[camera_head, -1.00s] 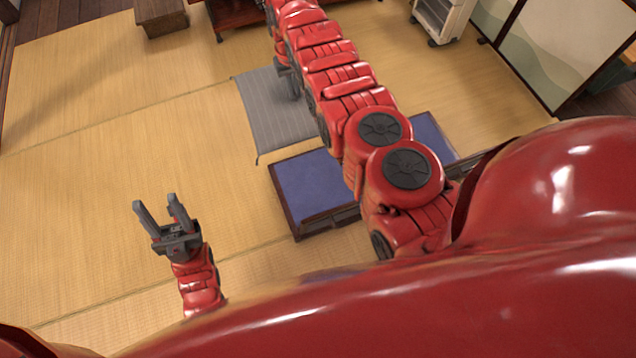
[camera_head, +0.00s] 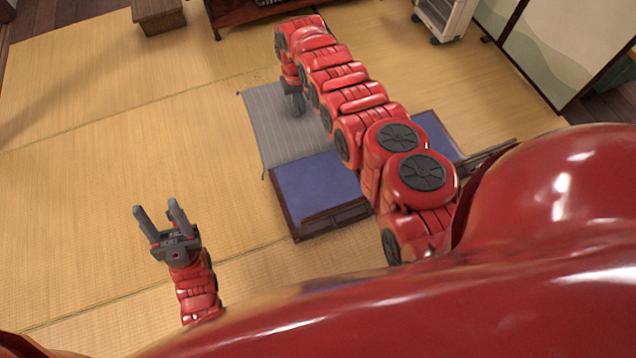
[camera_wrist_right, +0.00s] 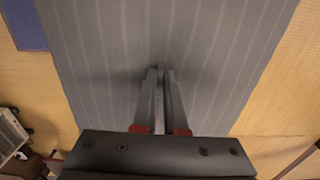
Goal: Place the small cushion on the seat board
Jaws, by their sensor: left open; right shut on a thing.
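A grey striped flat piece (camera_head: 270,130), which I take for the small cushion, lies spread out beside a low blue-topped board with a dark wooden frame (camera_head: 318,185), which looks like the seat board. The cushion's near edge meets or overlaps the board's far edge. My right gripper (camera_head: 298,108) is over the cushion. In the right wrist view my right gripper (camera_wrist_right: 160,75) is shut on the cushion (camera_wrist_right: 110,50), and the board (camera_wrist_right: 22,25) shows at top left. I cannot tell how high the cushion is. My left gripper (camera_head: 160,215) is open and empty over the tatami.
My right arm hides the middle of the board. A wooden stool (camera_head: 158,15) and a dark low table (camera_head: 245,12) stand at the back. A white wheeled unit (camera_head: 440,18) is at the back right. The tatami (camera_head: 100,130) on the left is clear.

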